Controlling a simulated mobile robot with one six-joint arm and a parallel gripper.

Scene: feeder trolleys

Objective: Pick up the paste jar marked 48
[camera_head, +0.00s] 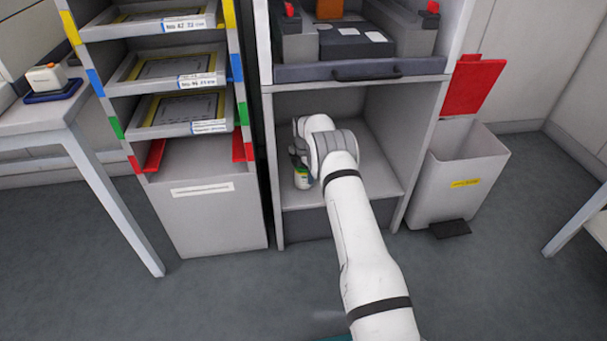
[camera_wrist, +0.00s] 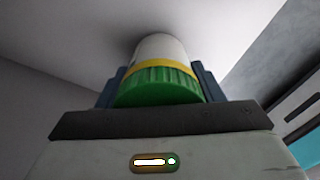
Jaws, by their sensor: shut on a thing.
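A white paste jar (camera_head: 301,179) with a green lid and a yellow band shows beside my wrist in the head view, inside the open lower bay of the middle cabinet. In the wrist view the jar (camera_wrist: 160,70) sits between the two dark fingers of my gripper (camera_wrist: 158,90), green lid toward the camera. My gripper is shut on the jar. No number can be read on the jar in either view. In the head view my gripper is mostly hidden by my wrist.
The cabinet's side walls and the shelf above (camera_head: 345,86) enclose the bay. A tray rack (camera_head: 205,215) stands left. A bin (camera_head: 455,165) with a raised red lid stands right. A white table (camera_head: 50,118) is at far left. The floor in front is clear.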

